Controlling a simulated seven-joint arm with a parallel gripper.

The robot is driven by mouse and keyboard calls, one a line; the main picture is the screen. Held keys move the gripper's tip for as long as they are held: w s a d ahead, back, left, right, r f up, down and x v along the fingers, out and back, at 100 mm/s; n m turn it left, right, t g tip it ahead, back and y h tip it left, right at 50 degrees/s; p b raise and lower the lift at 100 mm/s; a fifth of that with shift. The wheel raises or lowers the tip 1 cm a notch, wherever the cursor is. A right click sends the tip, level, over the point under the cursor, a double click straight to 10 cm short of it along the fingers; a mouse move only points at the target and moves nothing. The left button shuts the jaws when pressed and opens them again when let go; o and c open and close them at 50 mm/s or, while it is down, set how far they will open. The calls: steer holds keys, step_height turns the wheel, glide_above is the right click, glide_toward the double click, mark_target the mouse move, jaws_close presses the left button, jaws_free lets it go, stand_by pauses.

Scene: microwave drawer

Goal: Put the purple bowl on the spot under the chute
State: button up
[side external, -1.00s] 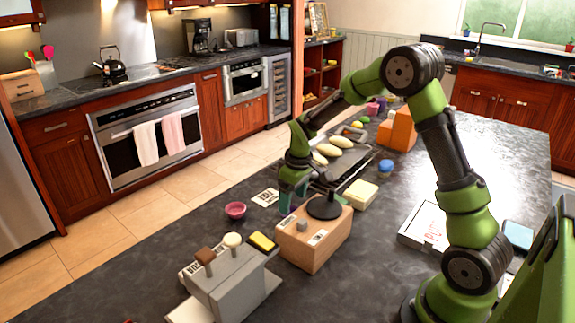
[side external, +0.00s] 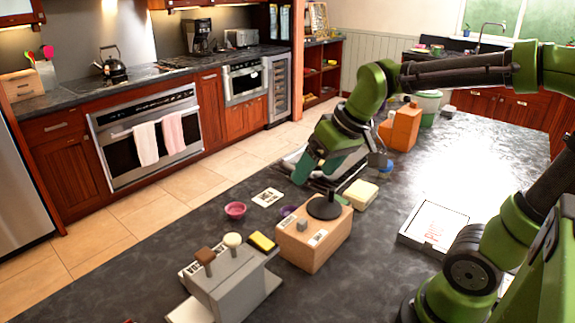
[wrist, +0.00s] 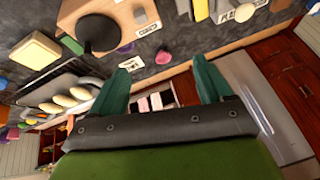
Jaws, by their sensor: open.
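The purple bowl (side external: 288,211) shows partly behind the wooden box (side external: 311,240); a small purple shape that looks like it (wrist: 126,47) is in the wrist view. A pink bowl (side external: 235,210) stands apart to its left, also in the wrist view (wrist: 163,57). A printed white card (side external: 267,197) lies flat on the counter between and behind them. My gripper (wrist: 162,62) is open and empty, its teal fingers spread, above the counter near the tray in the side view (side external: 303,172). I cannot tell for sure which part is the chute or its spot.
A grey lever machine (side external: 230,284) with a yellow piece stands in front. A black disc (side external: 323,206) tops the wooden box. A pale yellow block (side external: 360,194), an orange block (side external: 400,129) and a white box (side external: 434,226) stand right. A tray of oval items (wrist: 62,100) lies behind.

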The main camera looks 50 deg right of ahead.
steer(key=s+a+m+t, duration=0.1)
steer(key=s+a+t, duration=0.1)
steer(key=s, duration=0.5)
steer(key=shift+a+m+y, duration=0.4)
steer(key=shift+a, duration=0.15)
